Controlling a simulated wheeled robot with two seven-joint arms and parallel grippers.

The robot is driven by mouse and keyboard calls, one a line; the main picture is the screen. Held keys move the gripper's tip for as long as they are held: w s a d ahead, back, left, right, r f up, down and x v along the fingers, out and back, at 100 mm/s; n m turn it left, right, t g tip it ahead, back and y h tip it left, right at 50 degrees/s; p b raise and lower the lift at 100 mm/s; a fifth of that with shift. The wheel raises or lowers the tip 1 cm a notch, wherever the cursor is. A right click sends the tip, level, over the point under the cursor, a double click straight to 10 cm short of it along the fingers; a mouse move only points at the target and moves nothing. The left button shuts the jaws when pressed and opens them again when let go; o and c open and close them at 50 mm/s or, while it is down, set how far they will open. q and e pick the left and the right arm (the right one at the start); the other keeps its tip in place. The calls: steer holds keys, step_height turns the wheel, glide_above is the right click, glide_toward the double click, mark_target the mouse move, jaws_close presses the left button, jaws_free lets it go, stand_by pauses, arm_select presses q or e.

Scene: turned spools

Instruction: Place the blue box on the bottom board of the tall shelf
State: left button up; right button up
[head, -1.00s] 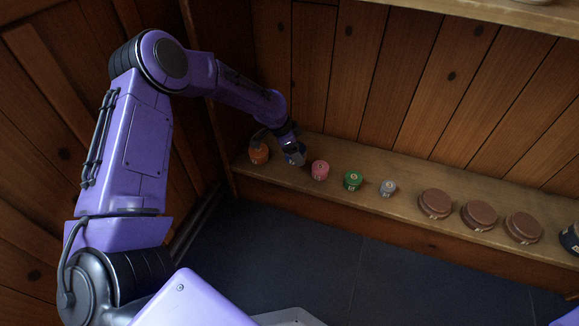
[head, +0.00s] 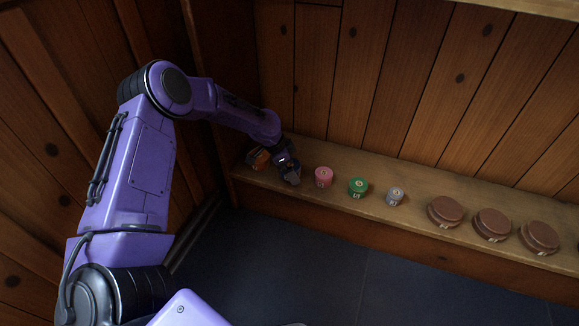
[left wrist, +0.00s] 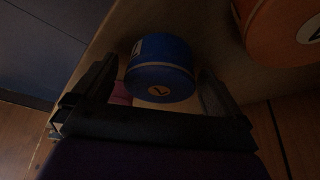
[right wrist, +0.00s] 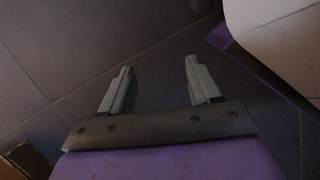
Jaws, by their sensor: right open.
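The blue box (left wrist: 160,70) is round, with a numbered label on its lid. In the left wrist view it stands between the fingers of my left gripper (left wrist: 158,92), with a gap on each side. It appears to rest on the shelf's bottom board (head: 410,205). In the head view my left gripper (head: 290,178) is low over the board's left end and hides the blue box. My left gripper is open around the box. My right gripper (right wrist: 158,85) is open and empty above the dark floor in the right wrist view.
An orange box (head: 257,158) stands just left of my left gripper, partly hidden. To the right are a pink box (head: 324,177), a green box (head: 358,187), a small grey box (head: 395,196) and several brown round boxes (head: 445,211). A side wall bounds the left end.

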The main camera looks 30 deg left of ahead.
arm_select(q)
steer(key=p+v, duration=0.3)
steer(key=v, duration=0.2)
steer(key=shift+w+d+r, duration=0.15)
steer(key=p+v, duration=0.3)
steer(key=v, duration=0.4)
steer(key=shift+s, duration=0.2)
arm_select(e)
steer(key=w+r+m+t+h, duration=0.2)
steer(key=w+r+m+t, duration=0.2)
steer(key=w, duration=0.3)
steer(key=shift+a+m+t, duration=0.3)
steer(key=shift+m+t, duration=0.3)
steer(key=shift+t, duration=0.2)
